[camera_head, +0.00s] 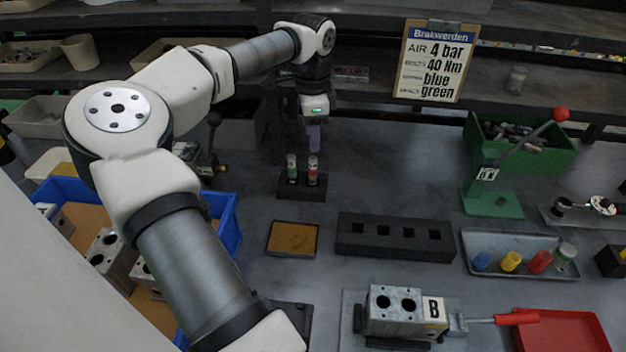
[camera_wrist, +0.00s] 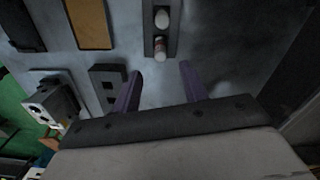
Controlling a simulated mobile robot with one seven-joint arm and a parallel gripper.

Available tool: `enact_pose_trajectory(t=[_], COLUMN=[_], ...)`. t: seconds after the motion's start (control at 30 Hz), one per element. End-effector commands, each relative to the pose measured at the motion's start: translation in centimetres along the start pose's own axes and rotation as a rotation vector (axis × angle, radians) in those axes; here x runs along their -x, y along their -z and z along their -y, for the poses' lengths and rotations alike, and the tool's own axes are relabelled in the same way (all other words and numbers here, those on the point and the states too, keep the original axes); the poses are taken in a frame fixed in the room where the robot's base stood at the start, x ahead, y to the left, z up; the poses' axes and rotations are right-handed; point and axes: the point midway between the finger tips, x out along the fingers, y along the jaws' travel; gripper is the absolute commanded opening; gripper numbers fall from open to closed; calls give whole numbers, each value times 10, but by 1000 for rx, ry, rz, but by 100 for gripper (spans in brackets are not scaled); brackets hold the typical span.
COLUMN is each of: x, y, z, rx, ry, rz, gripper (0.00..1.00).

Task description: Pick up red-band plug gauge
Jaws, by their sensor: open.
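The red-band plug gauge (camera_head: 313,172) stands upright in a small dark stand (camera_head: 302,194) at the back middle of the bench. A green-band plug gauge (camera_head: 292,170) stands just left of it. My gripper (camera_head: 314,148) points down above the red-band gauge, with its purple fingers close over its top. In the wrist view, my gripper (camera_wrist: 160,78) has its fingers apart and nothing between them. There the red-band gauge (camera_wrist: 161,49) is the nearer of the two, just beyond the fingertips, and the stand (camera_wrist: 151,43) runs away from me.
An orange-lined tray (camera_head: 292,239) and a black block with square holes (camera_head: 395,238) lie in front of the stand. A green lever press (camera_head: 490,200) stands to the right. The bench between stand and press is clear. A sign (camera_head: 436,62) hangs behind.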

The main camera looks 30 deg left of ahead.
Motion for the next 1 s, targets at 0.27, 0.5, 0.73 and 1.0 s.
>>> enact_pose_trajectory(t=[0.27, 0.5, 0.73, 1.0], x=[-50, -72, -102, -101], y=[0, 2, 2, 2], z=[0, 0, 0, 0], rx=[-2, -3, -3, -3], ry=[1, -2, 0, 1], rz=[-1, -1, -1, -1], gripper=[43, 43, 43, 37])
